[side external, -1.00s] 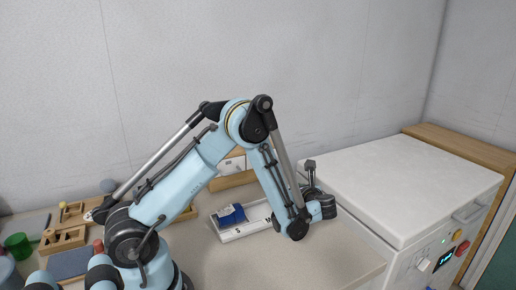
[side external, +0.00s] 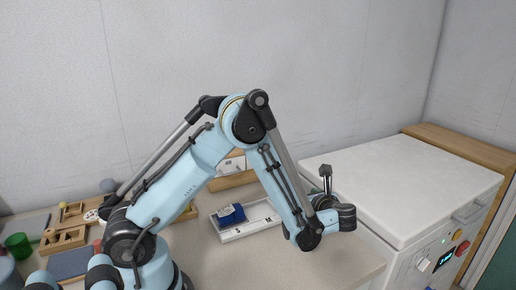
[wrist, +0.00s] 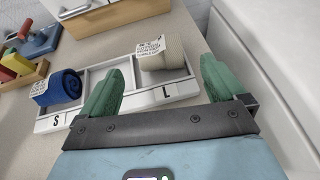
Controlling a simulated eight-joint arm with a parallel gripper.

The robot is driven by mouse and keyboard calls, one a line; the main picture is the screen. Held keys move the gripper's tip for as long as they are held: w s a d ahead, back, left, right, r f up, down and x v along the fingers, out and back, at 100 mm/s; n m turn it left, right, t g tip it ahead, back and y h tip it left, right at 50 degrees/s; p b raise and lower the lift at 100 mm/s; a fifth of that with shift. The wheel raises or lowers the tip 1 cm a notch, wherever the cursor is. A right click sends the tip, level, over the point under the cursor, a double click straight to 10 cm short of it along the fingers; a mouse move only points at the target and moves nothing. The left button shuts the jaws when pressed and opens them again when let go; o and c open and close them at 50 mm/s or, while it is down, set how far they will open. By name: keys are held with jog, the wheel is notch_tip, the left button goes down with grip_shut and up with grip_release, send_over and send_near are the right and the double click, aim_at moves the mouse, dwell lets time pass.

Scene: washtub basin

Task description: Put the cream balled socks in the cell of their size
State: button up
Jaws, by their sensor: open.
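The cream balled socks (wrist: 163,52) with a printed paper tag show in the wrist view at the cell marked L of the white tray (wrist: 173,97). They appear to sit in the back of that cell; their underside is partly hard to see. My gripper (wrist: 164,60) is open, with its two green fingers spread and nothing held. The cream socks show beyond and between the fingers, apart from both. Blue balled socks (wrist: 60,87) with a tag lie in the cell marked S. The middle cell is partly hidden by the left finger. In the side view my arm hides the cream socks.
The tray (side external: 236,237) stands on the counter, with the blue socks (side external: 231,214) in its near-left cell. A large white appliance (side external: 400,185) stands close on the right. Wooden toys (wrist: 20,65) lie at the left of the wrist view. The counter front is clear.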

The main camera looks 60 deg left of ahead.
jog(key=v, duration=0.4)
jog(key=shift+d+r, duration=0.1)
jog(key=shift+d, duration=0.3)
jog(key=shift+d+r, duration=0.1)
jog(key=shift+r, duration=0.05)
jog(key=s+d+r+n+t+h, duration=0.2)
jog(key=s+n+h, duration=0.3)
jog(key=n, duration=0.3)
jog(key=s+d+r+n+t+h, duration=0.2)
jog(key=s+d+r+n+h, duration=0.1)
jog(key=s+r+n+h, duration=0.2)
jog(key=n+h, duration=0.2)
jog(key=n, duration=0.2)
jog(key=shift+s+d+t, duration=0.2)
jog(key=shift+d+t, duration=0.05)
jog(key=shift+t, duration=0.05)
jog(key=shift+o, duration=0.3)
jog(key=n, duration=0.1)
jog(key=s+d+n+h, duration=0.1)
jog(key=shift+r+n+t, duration=0.25)
jog(key=shift+n+t, duration=0.05)
jog(key=shift+t, duration=0.1)
